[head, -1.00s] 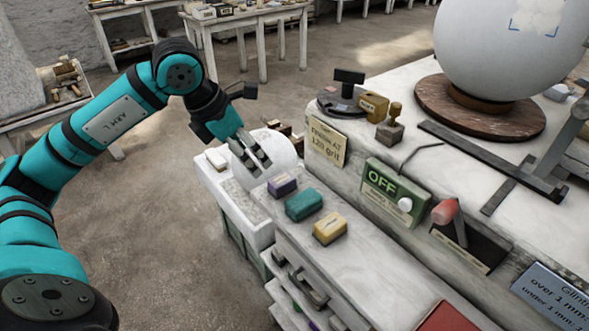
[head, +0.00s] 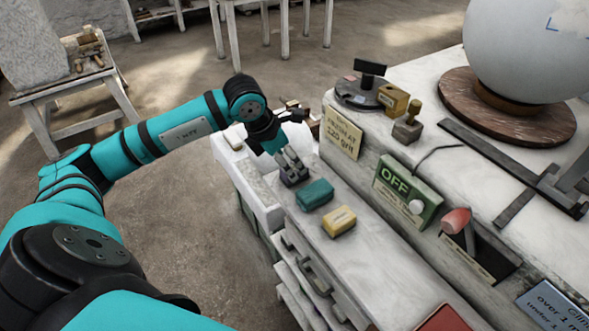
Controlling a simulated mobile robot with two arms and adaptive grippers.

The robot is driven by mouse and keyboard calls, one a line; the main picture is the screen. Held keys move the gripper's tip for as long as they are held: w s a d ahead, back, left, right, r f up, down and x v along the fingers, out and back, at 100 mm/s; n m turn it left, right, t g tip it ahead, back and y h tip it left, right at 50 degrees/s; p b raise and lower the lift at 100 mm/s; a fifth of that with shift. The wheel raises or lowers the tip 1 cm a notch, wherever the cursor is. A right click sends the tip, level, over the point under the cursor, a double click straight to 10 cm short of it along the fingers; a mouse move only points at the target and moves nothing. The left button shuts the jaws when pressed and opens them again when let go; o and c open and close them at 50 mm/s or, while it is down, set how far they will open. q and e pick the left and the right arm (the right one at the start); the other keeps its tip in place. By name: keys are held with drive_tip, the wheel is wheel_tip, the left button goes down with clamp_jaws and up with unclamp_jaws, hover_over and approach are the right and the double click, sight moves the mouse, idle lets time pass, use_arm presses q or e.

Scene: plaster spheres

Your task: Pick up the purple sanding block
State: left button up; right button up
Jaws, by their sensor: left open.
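The purple sanding block (head: 293,181) lies on the white ledge at the far end of a row of blocks. It is mostly hidden behind my left gripper (head: 291,171), and only a dark purple part shows below the fingers. The left gripper is open and points down, with its fingertips at the block. I cannot tell whether they touch it. A teal block (head: 315,195) and a yellow block (head: 339,221) lie nearer on the same ledge. My right gripper is not in view.
The higher bench beside the ledge carries a green OFF switch box (head: 408,190), a card sign (head: 342,132), a red-ended lever (head: 457,221) and a large pale sphere (head: 525,45) on a round wooden stand. Open shelves are below the ledge.

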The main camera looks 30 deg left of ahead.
sight(293, 167)
use_arm(q)
drive_tip(key=shift+w+d+f+p, duration=0.1)
drive_tip(key=shift+w+f+p, duration=0.05)
drive_tip(key=shift+f+p, duration=0.15)
drive_tip(key=p+x, duration=0.1)
drive_tip(key=x, duration=0.2)
drive_tip(key=shift+w+f, duration=0.25)
drive_tip(key=shift+w, duration=0.05)
drive_tip(key=shift+w+f+p, duration=0.15)
drive_tip(key=shift+f+p, duration=0.15)
drive_tip(key=shift+f, duration=0.1)
drive_tip(key=c, duration=1.3)
drive_tip(key=shift+o, duration=0.2)
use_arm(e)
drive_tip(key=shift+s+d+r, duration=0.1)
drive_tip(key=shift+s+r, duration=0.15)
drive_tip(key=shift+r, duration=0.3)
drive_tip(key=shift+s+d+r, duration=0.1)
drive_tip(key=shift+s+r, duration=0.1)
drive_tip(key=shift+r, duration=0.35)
use_arm(q)
wheel_tip(293, 167, up, 9)
drive_tip(key=shift+r+b, duration=0.1)
drive_tip(key=shift+b, duration=1.1)
drive_tip(key=shift+r, duration=0.45)
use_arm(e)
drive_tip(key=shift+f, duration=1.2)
